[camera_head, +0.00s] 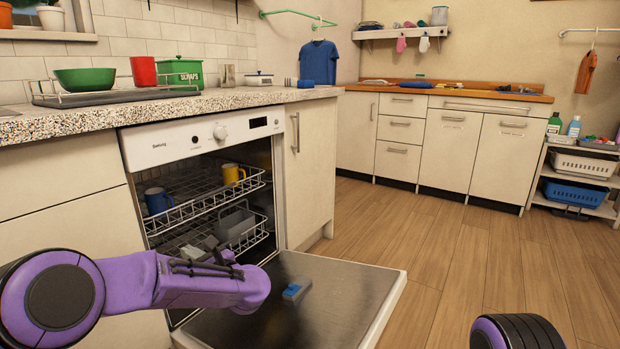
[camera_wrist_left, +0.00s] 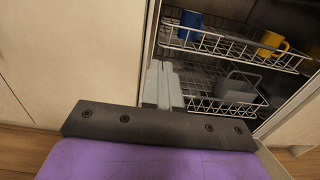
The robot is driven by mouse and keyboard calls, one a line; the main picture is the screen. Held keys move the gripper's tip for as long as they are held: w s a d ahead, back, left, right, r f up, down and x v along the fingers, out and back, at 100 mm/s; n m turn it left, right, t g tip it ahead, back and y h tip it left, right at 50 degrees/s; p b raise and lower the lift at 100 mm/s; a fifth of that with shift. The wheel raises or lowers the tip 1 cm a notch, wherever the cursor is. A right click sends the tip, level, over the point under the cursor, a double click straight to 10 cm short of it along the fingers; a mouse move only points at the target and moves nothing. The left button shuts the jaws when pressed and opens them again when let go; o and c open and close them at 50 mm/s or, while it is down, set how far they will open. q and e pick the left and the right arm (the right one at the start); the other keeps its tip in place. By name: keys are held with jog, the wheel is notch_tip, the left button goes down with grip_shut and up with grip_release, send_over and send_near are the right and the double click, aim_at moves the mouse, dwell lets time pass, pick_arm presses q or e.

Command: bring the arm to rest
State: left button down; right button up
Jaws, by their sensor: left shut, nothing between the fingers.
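My left arm comes in from the lower left of the head view, purple with black joints. My left gripper (camera_head: 205,248) is in front of the open dishwasher (camera_head: 188,143), near the lower rack's left side as seen in the picture. In the left wrist view its grey fingers (camera_wrist_left: 163,86) lie close together, shut and empty. Whether they touch the rack cannot be told. My right gripper is not in view; only a dark, ribbed part of mine with a purple edge shows at the bottom right of the head view.
The dishwasher door (camera_head: 345,285) is folded down, with a small blue and grey item (camera_head: 296,291) on it. The upper rack (camera_head: 205,208) holds a blue mug (camera_head: 158,201) and a yellow mug (camera_head: 233,174). The counter edge (camera_head: 60,122) runs above. Wooden floor (camera_head: 450,250) is clear at right.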

pick_arm(q)
jog(key=s+d+f+m+t+h, duration=0.15)
jog(key=s+f+m+h, duration=0.35)
jog(key=f+m, duration=0.75)
jog(key=s+d+f+m+t+h, duration=0.1)
jog(key=s+d+f+m+h, duration=0.3)
jog(key=f+m, duration=0.85)
jog(key=s+a+f+m+g+h, duration=0.1)
jog(key=s+a+f+m+g, duration=0.1)
jog(key=s+f+m, duration=0.5)
jog(key=s+a+f+m+g+h, duration=0.1)
jog(key=s+f+m+g+h, duration=0.3)
jog(key=s, duration=0.7)
jog(key=s+a+f+m+g+y, duration=0.1)
jog(key=s+a+m+g, duration=0.1)
jog(key=s, duration=0.7)
jog(key=s+a+m+g+y, duration=0.1)
jog(key=s+a+m+g, duration=0.1)
jog(key=s, duration=0.7)
notch_tip(320, 180, up, 36)
jog(key=p, duration=3.7)
jog(key=shift+s+a+r+y, duration=0.15)
jog(key=shift+a+r+y, duration=0.1)
jog(key=shift+a+y, duration=0.05)
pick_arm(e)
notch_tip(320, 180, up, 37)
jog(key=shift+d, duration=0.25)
